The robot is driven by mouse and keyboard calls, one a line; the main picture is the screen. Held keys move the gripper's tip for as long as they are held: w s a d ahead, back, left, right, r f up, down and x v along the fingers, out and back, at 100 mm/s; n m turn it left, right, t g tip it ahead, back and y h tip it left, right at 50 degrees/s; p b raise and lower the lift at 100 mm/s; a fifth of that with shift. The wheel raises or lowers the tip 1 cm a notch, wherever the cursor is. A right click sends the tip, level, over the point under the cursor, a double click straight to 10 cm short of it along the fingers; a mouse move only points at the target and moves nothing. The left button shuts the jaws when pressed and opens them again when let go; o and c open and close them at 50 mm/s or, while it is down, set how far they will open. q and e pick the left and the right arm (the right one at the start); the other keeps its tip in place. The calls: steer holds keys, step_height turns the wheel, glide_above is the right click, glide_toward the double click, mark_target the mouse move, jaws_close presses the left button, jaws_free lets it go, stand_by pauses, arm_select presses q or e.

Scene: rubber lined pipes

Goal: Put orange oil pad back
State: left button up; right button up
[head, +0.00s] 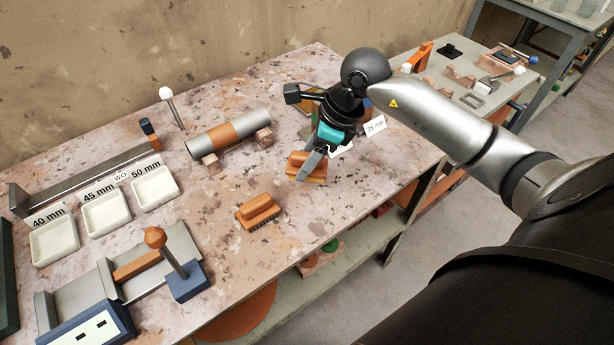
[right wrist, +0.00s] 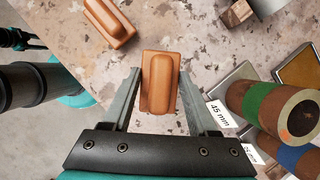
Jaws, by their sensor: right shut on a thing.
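My right gripper (head: 304,176) is shut on an orange-brown pad with a raised grip (head: 317,165), over the right part of the table. In the right wrist view the same pad (right wrist: 160,82) sits between the two fingers of the gripper (right wrist: 160,84). I cannot tell if its underside touches the table. A similar orange block with a dark ribbed underside (head: 258,212) lies on the table nearer the front; it also shows in the right wrist view (right wrist: 110,22). A flat metal tray with a yellowish inside (right wrist: 302,68) shows at right.
A grey pipe with an orange band (head: 222,134) rests on wooden blocks. Coloured rolls (right wrist: 265,105) and a "45 mm" label (right wrist: 221,114) lie right of the gripper.

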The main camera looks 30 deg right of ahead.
steer(key=shift+f+b, duration=0.4)
steer(key=shift+f, duration=2.1)
steer(key=shift+f, duration=0.15)
steer(key=o, duration=1.2)
steer(key=shift+d+r, duration=0.1)
steer(key=shift+r, duration=0.4)
steer(key=shift+p+v, duration=0.9)
steer(key=shift+v, duration=4.75)
